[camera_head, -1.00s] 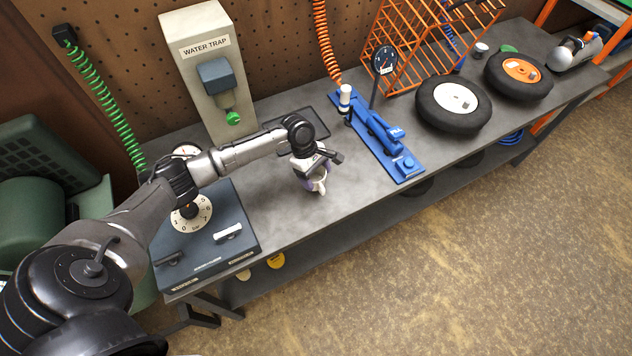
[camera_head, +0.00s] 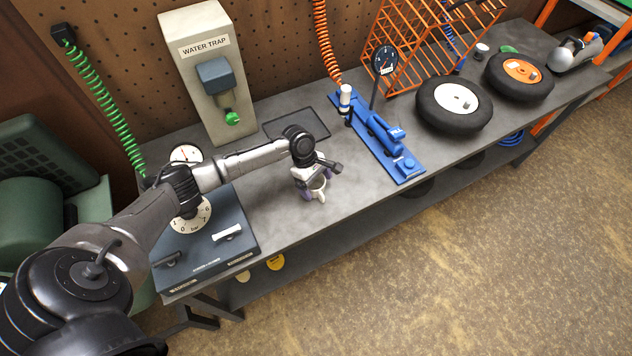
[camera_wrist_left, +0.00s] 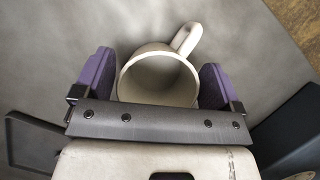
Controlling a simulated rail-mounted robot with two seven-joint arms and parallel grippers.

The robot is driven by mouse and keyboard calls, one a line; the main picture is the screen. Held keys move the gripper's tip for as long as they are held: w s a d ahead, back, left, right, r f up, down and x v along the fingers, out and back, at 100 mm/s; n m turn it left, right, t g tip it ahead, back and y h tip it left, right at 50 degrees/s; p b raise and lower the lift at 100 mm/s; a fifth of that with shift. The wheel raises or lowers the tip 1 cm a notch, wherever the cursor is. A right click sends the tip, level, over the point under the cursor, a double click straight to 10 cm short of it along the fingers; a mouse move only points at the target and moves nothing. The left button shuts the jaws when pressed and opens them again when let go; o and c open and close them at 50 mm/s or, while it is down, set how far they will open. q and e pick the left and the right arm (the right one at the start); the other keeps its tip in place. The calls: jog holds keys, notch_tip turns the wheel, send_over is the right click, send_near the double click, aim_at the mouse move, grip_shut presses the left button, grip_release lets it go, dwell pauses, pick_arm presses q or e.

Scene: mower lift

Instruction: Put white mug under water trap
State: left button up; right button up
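The white mug (camera_head: 318,188) stands on the grey bench, partly hidden by my left gripper (camera_head: 317,186). In the left wrist view the mug (camera_wrist_left: 158,82) is seen from above, its mouth toward the camera and its handle at the upper right. The purple fingers of my left gripper (camera_wrist_left: 157,85) flank it on both sides, close against its wall. Whether they press on it I cannot tell. The water trap (camera_head: 205,90) is a beige upright housing with a blue-grey box and a green knob (camera_head: 232,118), behind and left of the mug. My right gripper is not seen.
A dark outlined rectangle (camera_head: 297,122) lies on the bench right of the trap. A dark gauge box (camera_head: 205,250) sits left of the mug, and a blue pump (camera_head: 385,140) to the right. Wheels (camera_head: 454,104) and an orange rack stand farther right. Bench around the mug is clear.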

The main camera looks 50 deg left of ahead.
pick_arm(q)
jog(key=shift+o, duration=0.6)
jog(key=shift+r, duration=0.1)
